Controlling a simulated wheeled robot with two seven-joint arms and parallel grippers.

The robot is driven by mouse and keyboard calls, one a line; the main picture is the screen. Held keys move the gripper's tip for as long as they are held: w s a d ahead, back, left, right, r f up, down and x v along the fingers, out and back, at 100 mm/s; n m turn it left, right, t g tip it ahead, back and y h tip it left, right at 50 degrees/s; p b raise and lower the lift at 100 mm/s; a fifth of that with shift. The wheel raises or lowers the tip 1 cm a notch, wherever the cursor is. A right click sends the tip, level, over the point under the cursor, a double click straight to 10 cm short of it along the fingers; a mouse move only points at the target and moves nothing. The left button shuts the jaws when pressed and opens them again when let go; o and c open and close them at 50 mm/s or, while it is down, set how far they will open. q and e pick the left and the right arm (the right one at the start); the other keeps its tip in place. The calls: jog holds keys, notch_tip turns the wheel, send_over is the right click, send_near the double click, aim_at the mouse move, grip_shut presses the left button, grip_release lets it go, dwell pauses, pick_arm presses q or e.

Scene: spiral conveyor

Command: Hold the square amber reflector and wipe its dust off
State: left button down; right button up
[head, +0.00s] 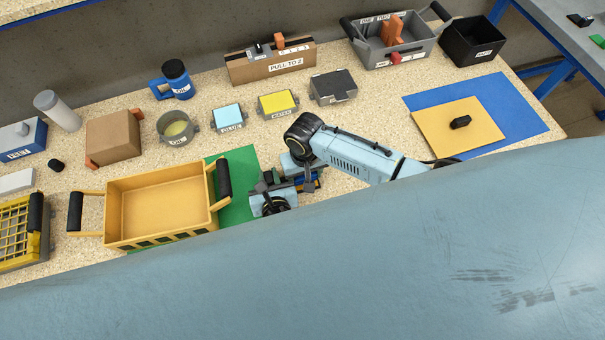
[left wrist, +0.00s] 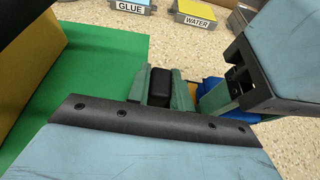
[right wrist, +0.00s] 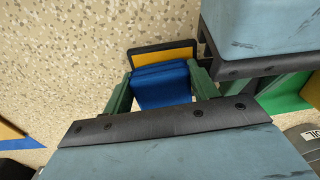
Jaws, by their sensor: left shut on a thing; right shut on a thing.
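The square amber reflector (right wrist: 162,56) has a black rim and shows beyond a blue pad (right wrist: 162,86) in the right wrist view. The pad covers part of its face and appears to touch it. My right gripper (right wrist: 161,88) is shut on the blue pad. My left gripper (left wrist: 160,88) is shut on a black block-like part, apparently the reflector's grip. In the head view, the left gripper (head: 287,187) and right gripper (head: 307,181) are close together beside the green mat, and the arms hide most of the reflector. I cannot tell whether dust is on it.
A yellow tote (head: 160,239) stands on a green mat (head: 240,165) just left of my grippers. The glue box (head: 228,117), water box (head: 277,104) and grey box (head: 333,87) stand behind. A blue mat (head: 520,105) with a tan board (head: 435,125) lies right.

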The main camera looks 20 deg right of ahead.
pick_arm(q)
jog(key=shift+s+f, duration=0.15)
jog(key=shift+f, duration=0.05)
pick_arm(e)
jog(key=shift+f, duration=0.3)
jog(key=shift+d, duration=0.1)
jog(key=shift+d+r, duration=0.15)
jog(key=shift+d, duration=0.05)
dwell(0.6)
jog(key=shift+a+r, duration=0.1)
jog(key=shift+a, duration=1.4)
jog(key=shift+d+r, duration=0.2)
jog(key=shift+d, duration=1)
jog(key=shift+f, duration=0.4)
